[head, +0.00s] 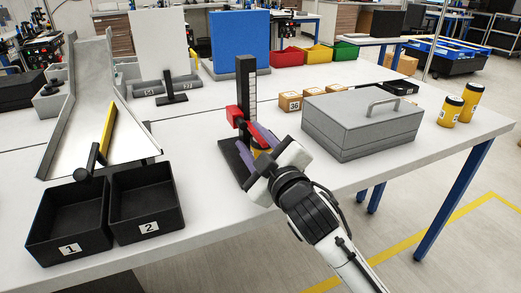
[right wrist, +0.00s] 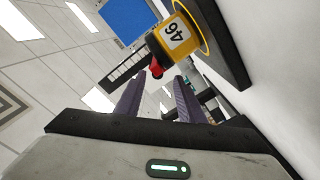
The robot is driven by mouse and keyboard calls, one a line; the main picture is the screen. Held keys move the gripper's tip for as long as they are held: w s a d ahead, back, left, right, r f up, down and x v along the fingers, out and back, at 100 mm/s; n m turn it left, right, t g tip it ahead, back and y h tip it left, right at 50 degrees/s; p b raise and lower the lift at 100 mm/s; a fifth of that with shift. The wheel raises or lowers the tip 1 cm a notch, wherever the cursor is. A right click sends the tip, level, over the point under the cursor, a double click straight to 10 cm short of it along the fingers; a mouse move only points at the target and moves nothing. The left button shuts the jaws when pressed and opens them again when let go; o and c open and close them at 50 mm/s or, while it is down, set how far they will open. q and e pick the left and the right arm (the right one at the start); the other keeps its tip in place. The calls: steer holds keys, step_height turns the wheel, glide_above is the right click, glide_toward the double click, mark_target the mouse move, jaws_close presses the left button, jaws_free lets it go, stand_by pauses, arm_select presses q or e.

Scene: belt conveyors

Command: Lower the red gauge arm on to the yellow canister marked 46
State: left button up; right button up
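The gauge has a black upright with a white scale (head: 252,85) on a dark base (head: 233,160). Its red arm (head: 262,133) runs from a red block (head: 234,116) on the upright toward my right gripper. The yellow canister marked 46 (right wrist: 185,38) shows clearly in the right wrist view, on the dark base. In the head view my right gripper largely hides it. My right gripper (right wrist: 157,88) is open, its purple-grey fingers apart; the red arm's end (right wrist: 156,68) shows between and beyond the fingertips, close to the canister's dark cap. I cannot tell whether arm and cap touch. My left gripper is out of view.
A grey case (head: 360,125) stands right of the gauge, with small brown boxes (head: 290,101) behind. Two yellow canisters (head: 451,111) (head: 470,101) stand farther right. Black bins 1 (head: 68,248) and 2 (head: 148,227) and a chute (head: 90,100) are left. White table is clear in front of the gauge.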

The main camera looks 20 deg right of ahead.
steer(key=s, duration=0.6)
steer(key=shift+d, duration=0.15)
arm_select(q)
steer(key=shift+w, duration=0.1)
